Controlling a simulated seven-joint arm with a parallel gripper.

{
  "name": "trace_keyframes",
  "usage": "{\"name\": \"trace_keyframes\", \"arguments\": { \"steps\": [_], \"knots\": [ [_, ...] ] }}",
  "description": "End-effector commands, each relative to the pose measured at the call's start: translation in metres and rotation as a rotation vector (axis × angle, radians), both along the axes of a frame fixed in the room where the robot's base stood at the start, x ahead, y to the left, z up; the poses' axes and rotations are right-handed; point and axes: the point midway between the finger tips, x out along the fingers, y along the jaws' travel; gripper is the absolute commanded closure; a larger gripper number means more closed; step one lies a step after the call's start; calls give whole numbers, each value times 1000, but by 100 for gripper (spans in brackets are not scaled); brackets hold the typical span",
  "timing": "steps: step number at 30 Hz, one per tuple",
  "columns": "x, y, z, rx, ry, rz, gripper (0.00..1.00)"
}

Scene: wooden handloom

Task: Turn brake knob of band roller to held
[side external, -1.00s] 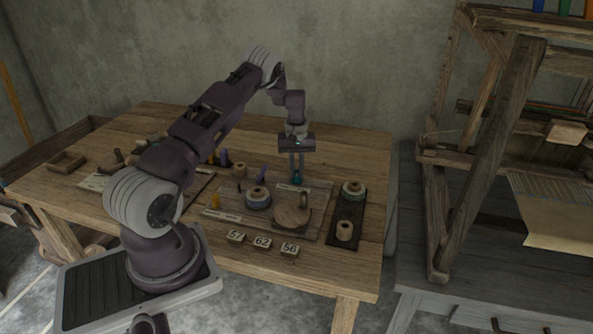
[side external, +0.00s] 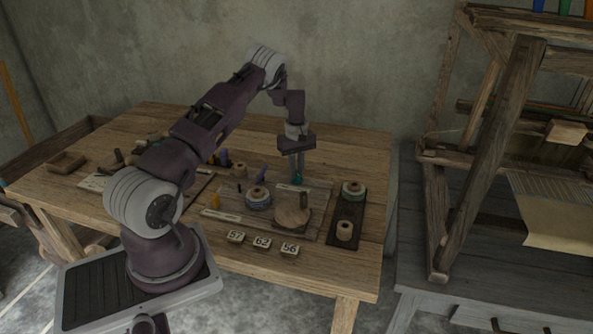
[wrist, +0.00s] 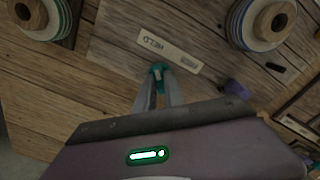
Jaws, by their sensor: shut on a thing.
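The small teal brake knob (side external: 297,181) stands at the back of a wooden board on the table. It also shows in the wrist view (wrist: 157,69). My gripper (side external: 297,177) points down from above with both fingers closed on the knob; the fingers partly hide it. A pale label plate reading HELD (wrist: 168,50) lies just beyond the knob, upside down in the wrist view. A blue-and-white wound roller (side external: 257,199) sits left of the knob on the same board and shows at the upper right of the wrist view (wrist: 263,22).
A round wooden disc with an upright handle (side external: 291,217) stands in front of the knob. A purple lever (side external: 261,174) is to its left. A dark tray (side external: 347,219) with two spools lies right. Number tiles (side external: 262,242) line the front. The loom stands at right.

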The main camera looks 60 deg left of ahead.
Motion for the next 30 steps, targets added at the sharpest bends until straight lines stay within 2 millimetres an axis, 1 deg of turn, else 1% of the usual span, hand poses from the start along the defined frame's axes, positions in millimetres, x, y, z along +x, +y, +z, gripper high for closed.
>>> {"name": "trace_keyframes", "arguments": {
  "steps": [5,6,9,17,19,20,24,27,30],
  "knots": [
    [1,0,1,1,-3,2,100],
    [1,0,1,1,-3,2,83],
    [1,0,1,1,-2,1,65],
    [0,0,0,0,-1,0,65],
    [1,0,5,1,-2,0,65],
    [1,0,9,1,-2,0,65],
    [1,1,39,3,-4,-1,65],
    [1,1,57,3,-3,0,65],
    [1,0,68,1,-2,1,65]
  ]
}}
